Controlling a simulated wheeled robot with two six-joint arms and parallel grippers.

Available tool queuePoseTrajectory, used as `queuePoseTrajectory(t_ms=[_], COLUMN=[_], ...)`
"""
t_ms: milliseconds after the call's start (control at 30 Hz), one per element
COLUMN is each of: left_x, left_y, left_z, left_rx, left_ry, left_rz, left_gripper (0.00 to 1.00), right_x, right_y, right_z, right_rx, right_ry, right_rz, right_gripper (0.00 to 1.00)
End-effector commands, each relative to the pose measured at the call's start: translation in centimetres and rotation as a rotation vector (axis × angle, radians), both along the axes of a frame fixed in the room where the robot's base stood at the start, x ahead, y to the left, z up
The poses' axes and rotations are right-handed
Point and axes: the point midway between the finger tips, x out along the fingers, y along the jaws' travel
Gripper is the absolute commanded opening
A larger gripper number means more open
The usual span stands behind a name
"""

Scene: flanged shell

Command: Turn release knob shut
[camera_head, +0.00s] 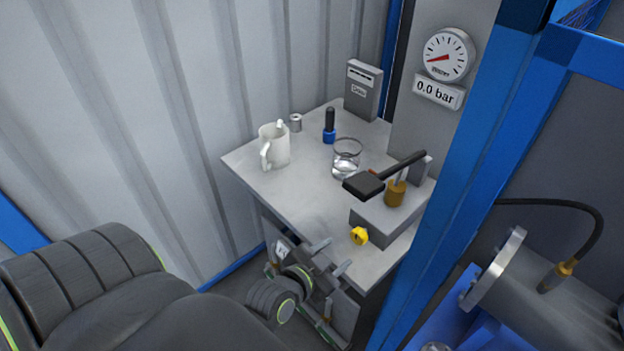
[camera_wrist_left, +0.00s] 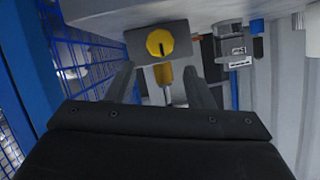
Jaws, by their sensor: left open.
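The release knob (camera_head: 358,236) is a small yellow knob on the front of a grey block (camera_head: 386,220) at the table's right side. In the left wrist view the knob (camera_wrist_left: 160,43) shows face-on, with a dark mark that runs upright in that picture. My left gripper (camera_head: 331,257) is open and empty, in front of the table edge and just short of the knob. In the left wrist view its two fingers (camera_wrist_left: 161,85) stand apart, and the knob appears beyond and between them. My right gripper is out of view.
A black-handled hand pump (camera_head: 370,186) with a brass part (camera_head: 395,193) sits on the block. A mug (camera_head: 274,146), glass (camera_head: 346,158) and blue-black tool (camera_head: 329,126) stand on the table (camera_head: 290,205). A gauge (camera_head: 447,54) reads 0.0 bar. A blue post (camera_head: 470,170) stands right.

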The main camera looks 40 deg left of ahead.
Motion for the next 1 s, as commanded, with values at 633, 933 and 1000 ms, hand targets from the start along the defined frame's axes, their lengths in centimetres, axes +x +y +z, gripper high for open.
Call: queuePoseTrajectory(t_ms=[633, 933, 1000], left_x=[-7.2, -7.2, -7.2], left_y=[0.2, 0.2, 0.2], left_z=[2.8, 2.8, 2.8], left_rx=[0.000, 0.000, 0.000], left_ry=[0.000, 0.000, 0.000], left_rz=[0.000, 0.000, 0.000], left_gripper=[0.48, 0.48, 0.48], right_x=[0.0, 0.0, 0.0], right_y=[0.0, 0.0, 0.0], right_z=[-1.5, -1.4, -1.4], right_rx=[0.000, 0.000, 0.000], right_ry=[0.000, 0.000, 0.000], right_rz=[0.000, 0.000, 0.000], right_gripper=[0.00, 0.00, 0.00])
